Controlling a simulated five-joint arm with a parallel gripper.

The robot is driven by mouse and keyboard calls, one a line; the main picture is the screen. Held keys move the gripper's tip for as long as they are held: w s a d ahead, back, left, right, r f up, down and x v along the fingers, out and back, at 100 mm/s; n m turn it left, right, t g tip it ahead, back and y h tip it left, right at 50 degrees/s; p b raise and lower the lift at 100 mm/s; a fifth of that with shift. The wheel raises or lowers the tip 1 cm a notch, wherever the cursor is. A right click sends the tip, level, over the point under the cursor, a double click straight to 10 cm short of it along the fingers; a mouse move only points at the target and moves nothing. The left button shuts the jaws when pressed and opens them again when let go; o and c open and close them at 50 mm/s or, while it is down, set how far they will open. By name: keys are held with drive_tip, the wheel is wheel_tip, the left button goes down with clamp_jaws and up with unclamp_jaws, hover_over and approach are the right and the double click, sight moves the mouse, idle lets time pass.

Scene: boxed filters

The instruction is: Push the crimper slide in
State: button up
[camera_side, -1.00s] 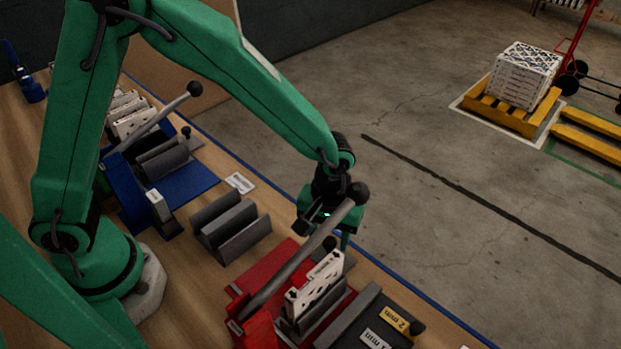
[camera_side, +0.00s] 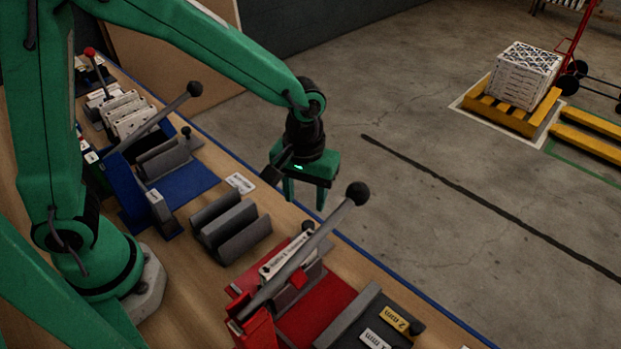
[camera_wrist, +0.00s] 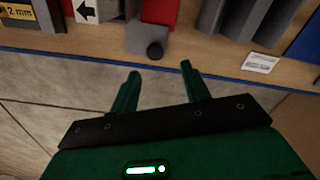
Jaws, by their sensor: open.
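The red crimper (camera_side: 322,308) stands at the front right of the bench in the side view. Its long grey lever (camera_side: 312,244) slants up to a black ball and partly hides the slide. The grey slide (camera_side: 313,275) carries a white filter (camera_side: 280,262) and sits towards the upper left of the red base, with bare red in front of it. A dark knob (camera_side: 307,226) shows behind it; a grey block with a black knob (camera_wrist: 155,50) shows in the wrist view. My gripper (camera_side: 306,197) is open and empty, fingers down, above the bench's far edge, apart from the slide.
A blue crimper (camera_side: 190,182) with its own raised lever stands at the left. An empty grey rack (camera_side: 230,226) lies between the two crimpers. A dark grey holder with "2 mm" labels (camera_side: 395,319) is at the front right.

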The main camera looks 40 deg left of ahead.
drive_tip(key=s+a+r+m+t, duration=0.3)
drive_tip(key=s+a+r, duration=0.5)
drive_tip(key=a+r, duration=0.5)
drive_tip(key=shift+r+t, duration=0.35)
drive_tip(key=shift+t, duration=0.25)
idle(0.4)
drive_tip(key=shift+s+a, duration=0.1)
idle(0.4)
drive_tip(key=w+d+f+n+g, duration=0.1)
drive_tip(key=w+d+f, duration=0.1)
drive_tip(key=d+f, duration=0.2)
drive_tip(key=w+d+f+n+g, duration=0.1)
drive_tip(key=w+d+f, duration=0.2)
drive_tip(key=d+f, duration=0.1)
drive_tip(key=w+d+f+n+g, duration=0.1)
drive_tip(key=w+d+f+g, duration=0.1)
drive_tip(key=d, duration=0.4)
drive_tip(key=shift+w+f, duration=0.3)
drive_tip(key=shift+f, duration=0.4)
drive_tip(key=shift+w+f, duration=0.3)
drive_tip(key=shift+f, duration=0.35)
